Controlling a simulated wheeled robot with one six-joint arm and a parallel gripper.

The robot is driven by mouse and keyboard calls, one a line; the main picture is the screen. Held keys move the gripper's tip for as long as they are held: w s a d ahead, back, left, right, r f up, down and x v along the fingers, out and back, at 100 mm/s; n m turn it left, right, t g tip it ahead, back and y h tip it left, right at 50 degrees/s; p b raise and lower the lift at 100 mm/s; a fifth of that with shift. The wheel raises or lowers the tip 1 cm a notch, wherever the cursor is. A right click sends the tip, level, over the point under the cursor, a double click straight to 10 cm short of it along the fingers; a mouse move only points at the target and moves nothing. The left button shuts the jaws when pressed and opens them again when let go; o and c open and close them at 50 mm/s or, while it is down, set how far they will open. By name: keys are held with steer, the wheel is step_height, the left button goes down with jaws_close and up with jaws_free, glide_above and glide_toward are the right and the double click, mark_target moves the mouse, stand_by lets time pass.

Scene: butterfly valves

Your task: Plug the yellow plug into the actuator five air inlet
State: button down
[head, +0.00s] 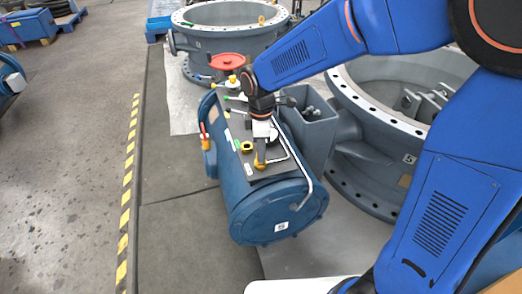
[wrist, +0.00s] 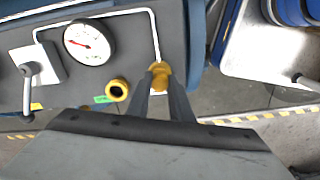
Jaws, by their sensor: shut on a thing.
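Actuator five (head: 262,207) is a blue cylinder with a white label on its near end and a dark grey panel on top. My gripper (head: 260,148) reaches down over the panel, its fingers (wrist: 163,82) shut on a yellow plug (wrist: 161,72). The plug also shows in the head view (head: 259,163), low against the panel. In the wrist view it is beside the end of a white pipe (wrist: 155,35); I cannot tell whether it is seated in an opening. A yellow ring-shaped fitting (wrist: 117,90) with a dark hole is just left of the fingers, next to a green tag.
A round white gauge (wrist: 88,42) and a lever on a pale block (wrist: 38,63) are on the panel. A grey bin (head: 310,142) stands right of the actuator. Large grey valve bodies (head: 370,165) are beyond it.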

steer(key=shift+f, duration=0.2)
steer(key=c, duration=1)
jaws_free()
steer(key=shift+r, duration=3.8)
